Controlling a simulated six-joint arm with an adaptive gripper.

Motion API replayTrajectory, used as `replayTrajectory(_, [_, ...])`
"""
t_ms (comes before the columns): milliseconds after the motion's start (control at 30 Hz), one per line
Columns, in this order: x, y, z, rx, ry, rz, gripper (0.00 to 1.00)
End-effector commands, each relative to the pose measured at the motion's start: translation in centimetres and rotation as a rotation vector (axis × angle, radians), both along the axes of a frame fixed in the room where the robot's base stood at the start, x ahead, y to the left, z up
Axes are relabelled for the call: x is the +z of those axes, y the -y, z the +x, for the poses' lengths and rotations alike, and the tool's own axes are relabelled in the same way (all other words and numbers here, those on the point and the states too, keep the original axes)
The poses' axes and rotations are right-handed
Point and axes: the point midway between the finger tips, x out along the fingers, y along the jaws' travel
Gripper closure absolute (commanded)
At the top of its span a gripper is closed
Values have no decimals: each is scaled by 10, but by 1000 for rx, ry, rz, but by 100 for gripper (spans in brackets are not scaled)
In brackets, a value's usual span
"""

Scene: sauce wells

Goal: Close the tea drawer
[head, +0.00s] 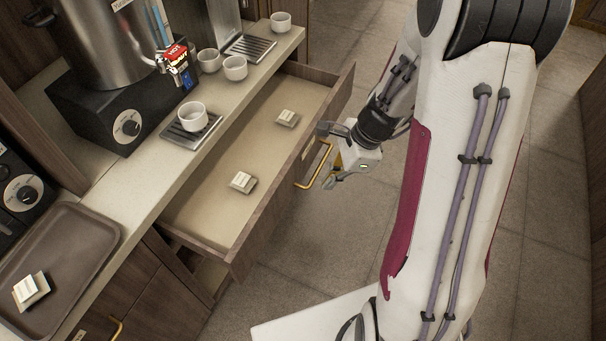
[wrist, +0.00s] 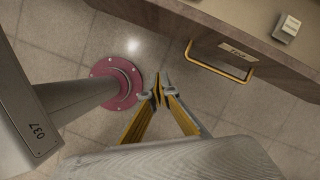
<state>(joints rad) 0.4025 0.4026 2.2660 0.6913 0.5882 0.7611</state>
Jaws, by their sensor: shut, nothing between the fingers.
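The tea drawer (head: 222,223) is pulled well out from under the counter in the head view, its interior open to view. Two small pale packets, one nearer (head: 243,182) and one farther (head: 287,118), lie inside it. Its brass handle (head: 317,166) is on the front panel; in the wrist view the handle (wrist: 219,72) sits below a small label plate (wrist: 237,50). My gripper (wrist: 160,90) is shut and empty. It is in front of the drawer, apart from the handle. In the head view my arm partly hides it.
The counter (head: 150,170) holds an urn (head: 105,40) with a hot tap, several white cups and drip trays. A brown tray (head: 60,255) with a packet is at the left. The floor (head: 290,300) before the drawer is clear apart from my own body.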

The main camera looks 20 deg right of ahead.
Motion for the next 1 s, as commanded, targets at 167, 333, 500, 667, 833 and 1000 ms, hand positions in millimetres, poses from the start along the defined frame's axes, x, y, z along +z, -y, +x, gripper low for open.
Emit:
replayTrajectory(167, [-10, 8, 21, -235, -26, 26, 100])
replayTrajectory(333, [-6, 18, 40, -432, -27, 42, 100])
replayTrajectory(500, [-6, 22, 44, -551, -42, 53, 100])
replayTrajectory(667, [-6, 23, 44, -578, -51, 57, 100])
replayTrajectory(833, [-6, 23, 44, -578, -51, 58, 100])
replayTrajectory(1000, [-7, 22, 44, -577, -51, 58, 100])
